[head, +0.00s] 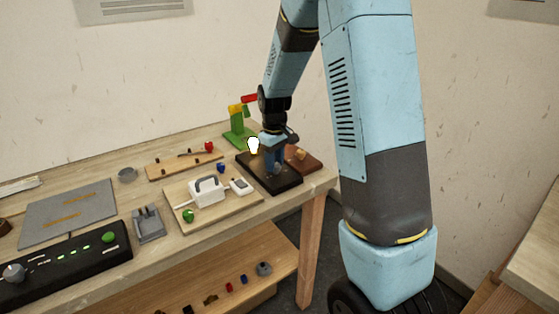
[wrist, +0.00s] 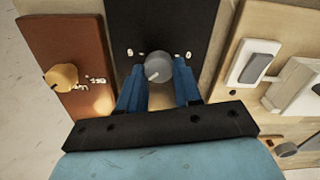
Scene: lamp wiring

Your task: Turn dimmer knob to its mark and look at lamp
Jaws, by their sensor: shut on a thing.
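The grey dimmer knob (wrist: 158,67) sits on a black board (wrist: 165,22) in the wrist view. A pale pointer line on it points to the lower left. Small white marks (wrist: 187,54) stand at both sides beyond the knob. My gripper (wrist: 160,75) is shut on the knob, with one blue finger on each side. In the head view my gripper (head: 275,155) reaches down over the black board (head: 284,187) and largely hides the knob. The lamp bulb (head: 253,146) looks bright white with a yellowish base, beside my gripper.
A brown board (wrist: 65,35) with a yellow-orange knob (wrist: 62,77) lies left of the black board in the wrist view. A wooden board (head: 237,206) with a white box (head: 207,193) stands close by.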

